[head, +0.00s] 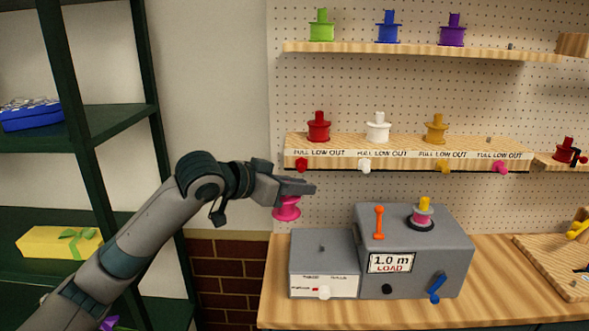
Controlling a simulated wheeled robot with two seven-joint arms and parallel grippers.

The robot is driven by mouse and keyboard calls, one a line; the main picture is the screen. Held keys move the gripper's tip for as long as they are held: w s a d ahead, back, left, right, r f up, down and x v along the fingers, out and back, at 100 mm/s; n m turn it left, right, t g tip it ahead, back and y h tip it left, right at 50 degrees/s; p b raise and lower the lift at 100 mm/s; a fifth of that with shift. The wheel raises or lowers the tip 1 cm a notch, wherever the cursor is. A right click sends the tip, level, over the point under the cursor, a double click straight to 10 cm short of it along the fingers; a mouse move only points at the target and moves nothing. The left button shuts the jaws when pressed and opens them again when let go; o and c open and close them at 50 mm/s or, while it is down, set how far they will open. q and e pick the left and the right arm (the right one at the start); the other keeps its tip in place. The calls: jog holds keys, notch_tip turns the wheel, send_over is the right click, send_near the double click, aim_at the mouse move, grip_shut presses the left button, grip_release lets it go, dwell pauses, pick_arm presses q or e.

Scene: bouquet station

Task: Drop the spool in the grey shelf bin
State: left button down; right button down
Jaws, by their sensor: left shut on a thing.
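My left gripper (296,187) is shut on a pink spool (287,209), which hangs just below the fingers. The gripper is in front of the pegboard, above the left end of the wooden bench. The fingers hide the top of the spool. I cannot make out an open grey shelf bin in the head view. My right gripper is not in view.
A grey machine (450,260) reading "1.0 m LOAD" and a smaller grey box (310,262) stand on the bench (500,250) below. The middle shelf (470,145) holds red, white and gold spools. A dark green rack (75,130) stands at the left.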

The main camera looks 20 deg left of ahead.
pick_arm(q)
jog(key=s+d+f+n+t+y, duration=0.1)
jog(key=s+f, duration=0.2)
jog(key=f, duration=0.5)
jog(key=s+d+f+n+y, duration=0.1)
jog(key=s+d+f+n, duration=0.15)
jog(key=f, duration=0.55)
jog(key=s+a+f+n+t+y, duration=0.1)
jog(key=s+a+f+n+y, duration=0.1)
jog(key=s+f+y, duration=0.2)
jog(key=s+f, duration=0.3)
jog(key=s, duration=0.2)
jog(key=shift+s+a+y, duration=0.15)
jog(key=shift+s+y, duration=0.15)
jog(key=shift+s, duration=0.1)
jog(key=shift+n, duration=0.25)
